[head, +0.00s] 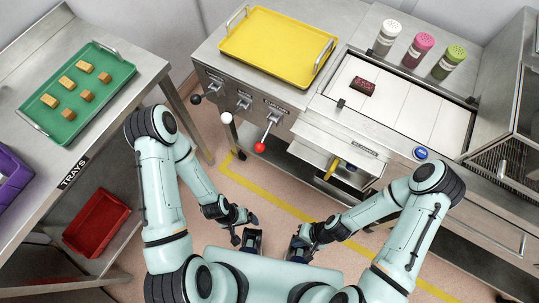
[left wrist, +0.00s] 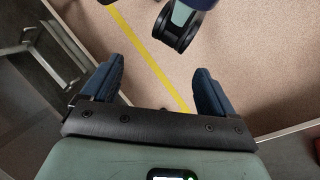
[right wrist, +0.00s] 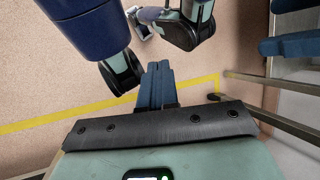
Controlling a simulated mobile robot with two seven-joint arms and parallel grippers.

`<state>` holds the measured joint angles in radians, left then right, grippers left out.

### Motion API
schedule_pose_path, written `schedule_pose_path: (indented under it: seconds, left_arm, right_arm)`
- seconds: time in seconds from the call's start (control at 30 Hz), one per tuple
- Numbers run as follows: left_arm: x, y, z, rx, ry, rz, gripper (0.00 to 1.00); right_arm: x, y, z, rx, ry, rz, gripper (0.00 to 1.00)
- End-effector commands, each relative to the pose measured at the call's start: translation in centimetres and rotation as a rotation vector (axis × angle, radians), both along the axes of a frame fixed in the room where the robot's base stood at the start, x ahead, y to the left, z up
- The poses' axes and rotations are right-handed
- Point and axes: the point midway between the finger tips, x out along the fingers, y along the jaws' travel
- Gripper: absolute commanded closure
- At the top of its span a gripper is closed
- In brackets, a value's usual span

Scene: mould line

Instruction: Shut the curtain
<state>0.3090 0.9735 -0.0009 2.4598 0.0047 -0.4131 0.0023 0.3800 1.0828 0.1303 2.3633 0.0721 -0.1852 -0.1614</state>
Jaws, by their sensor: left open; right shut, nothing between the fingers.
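No hanging curtain can be made out. The steel machine front carries three levers: one with a black knob (head: 196,99), one with a white knob (head: 226,118) and one with a red knob (head: 259,147). Small labels sit above them, too small to read. The red-knob lever slants down and out to the left. My left gripper (head: 252,240) is open and empty, low in front of my base; its spread fingers show in the left wrist view (left wrist: 155,92). My right gripper (head: 297,247) is shut and empty beside it, its fingers together in the right wrist view (right wrist: 155,86). Both are apart from the levers.
A yellow tray (head: 262,73) sits on the machine; right of it is a white bed (head: 405,107) with a dark red bar (head: 363,86). A green tray (head: 112,75) lies left. The floor between is clear.

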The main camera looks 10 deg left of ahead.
Motion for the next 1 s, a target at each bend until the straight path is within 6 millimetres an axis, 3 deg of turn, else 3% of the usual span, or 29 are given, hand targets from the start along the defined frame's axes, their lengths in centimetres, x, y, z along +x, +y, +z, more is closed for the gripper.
schedule_pose_path:
  seconds: [0.03,0.1,0.2,0.27,0.3,0.4,0.5,0.6,0.73,1.0]
  left_arm:
    - [0.0,0.4,-2.9,0.011,-0.018,0.011,0.13]
    - [1.0,1.0,-5.3,0.028,-0.055,0.027,0.13]
    - [2.7,1.9,-8.6,0.054,-0.113,0.049,0.13]
    - [3.8,2.4,-10.5,0.068,-0.147,0.062,0.13]
    - [4.6,2.7,-11.8,0.078,-0.168,0.07,0.13]
    - [6.5,3.4,-14.7,0.099,-0.219,0.088,0.13]
    - [8.0,4.0,-16.7,0.116,-0.258,0.102,0.13]
    - [9.0,4.4,-17.9,0.127,-0.285,0.111,0.13]
    - [9.7,4.7,-18.3,0.134,-0.303,0.117,0.13]
    - [9.7,4.7,-18.1,0.134,-0.305,0.117,0.13]
  right_arm:
    - [-0.9,2.9,-2.9,0.115,0.049,0.032,1.0]
    - [-0.7,7.5,-4.1,0.323,0.088,0.081,1.0]
    - [1.8,13.1,-3.6,0.672,0.076,0.104,1.0]
    - [4.6,15.2,-2.5,0.893,0.021,0.089,1.0]
    - [7.0,15.9,-1.6,1.04,-0.038,0.066,1.0]
    - [13.2,15.1,0.7,1.371,-0.245,-0.026,1.0]
    - [18.3,11.6,2.3,1.6,-0.482,-0.133,1.0]
    - [21.4,8.0,3.1,1.727,-0.68,-0.217,1.0]
    - [22.9,5.3,3.8,1.795,-0.818,-0.27,1.0]
    - [23.1,5.0,4.2,1.805,-0.839,-0.275,1.0]
